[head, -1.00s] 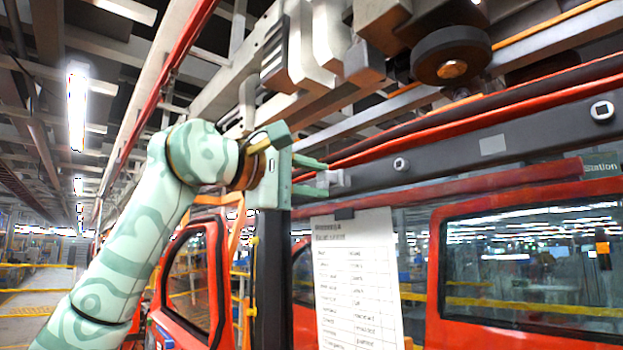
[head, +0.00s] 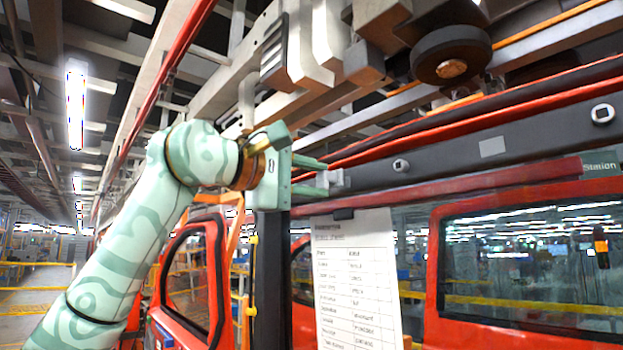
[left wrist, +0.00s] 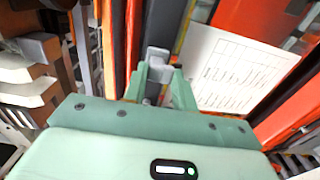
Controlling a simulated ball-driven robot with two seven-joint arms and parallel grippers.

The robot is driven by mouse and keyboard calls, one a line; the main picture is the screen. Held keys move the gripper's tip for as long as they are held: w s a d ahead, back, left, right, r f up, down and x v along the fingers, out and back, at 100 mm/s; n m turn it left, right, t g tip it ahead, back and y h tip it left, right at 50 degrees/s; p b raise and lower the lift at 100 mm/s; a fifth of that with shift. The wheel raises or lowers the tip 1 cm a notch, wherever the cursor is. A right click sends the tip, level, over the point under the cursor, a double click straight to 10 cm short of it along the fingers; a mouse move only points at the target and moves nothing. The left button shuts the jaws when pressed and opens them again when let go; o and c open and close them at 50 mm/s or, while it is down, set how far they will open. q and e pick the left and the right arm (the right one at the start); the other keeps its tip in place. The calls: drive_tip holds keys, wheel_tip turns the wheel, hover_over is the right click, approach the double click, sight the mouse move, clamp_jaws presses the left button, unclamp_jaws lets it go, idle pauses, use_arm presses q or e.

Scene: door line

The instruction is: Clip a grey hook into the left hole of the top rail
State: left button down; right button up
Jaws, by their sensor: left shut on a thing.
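My left gripper (head: 322,178) is shut on a small grey hook (head: 338,181) at the left part of the dark top rail (head: 460,152). The left wrist view shows the grey hook (left wrist: 157,56) between the green fingers (left wrist: 160,82), with its end against or very close to the dark rail (left wrist: 157,22). Whether the hook is inside a hole is hidden. No hole shows at the hook itself. My right gripper is out of view.
A printed sheet (head: 357,275) hangs on a clip just below the gripper. A dark post (head: 271,280) stands beneath my wrist. Red door frames (head: 435,270) lie behind. Overhead beams and a dark roller (head: 451,54) are above the rail.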

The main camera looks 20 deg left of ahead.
use_arm(q)
drive_tip(key=shift+w+d+p, duration=0.25)
drive_tip(key=shift+w+p, duration=0.1)
drive_tip(key=shift+w, duration=0.1)
idle(0.5)
drive_tip(key=shift+w+d, duration=0.15)
drive_tip(key=shift+w, duration=0.05)
drive_tip(key=shift+w+d+p, duration=0.1)
drive_tip(key=shift+w+p, duration=0.05)
drive_tip(key=shift+p, duration=0.15)
drive_tip(key=c, duration=1)
unclamp_jaws()
drive_tip(key=shift+c, duration=0.2)
